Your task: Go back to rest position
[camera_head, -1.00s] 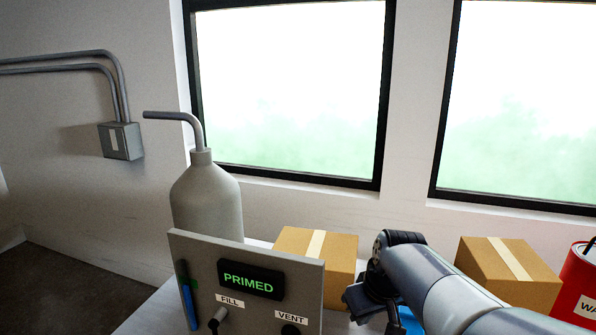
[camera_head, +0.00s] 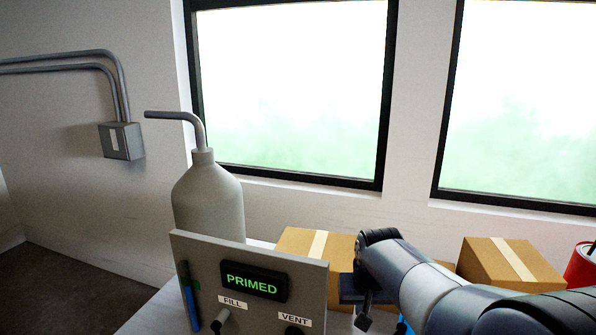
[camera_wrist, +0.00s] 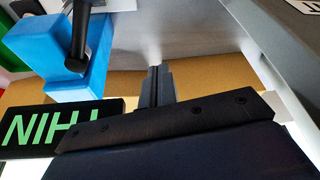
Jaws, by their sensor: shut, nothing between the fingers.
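My gripper (camera_head: 364,318) hangs at the lower right of the head view, at the end of my arm and in front of a cardboard box. In the wrist view its fingers (camera_wrist: 155,85) are together with nothing between them. A grey panel (camera_head: 190,257) stands left of it, with a display (camera_head: 253,281) reading PRIMED in green and labels FILL and VENT. My gripper is apart from the panel.
A grey bottle (camera_head: 208,205) with a bent pipe stands behind the panel. Cardboard boxes (camera_head: 510,262) and a red can (camera_head: 580,266) are along the wall. The wrist view shows a blue block (camera_wrist: 30,45) with a black lever (camera_wrist: 78,35) and a dark display (camera_wrist: 110,112) with upside-down green letters.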

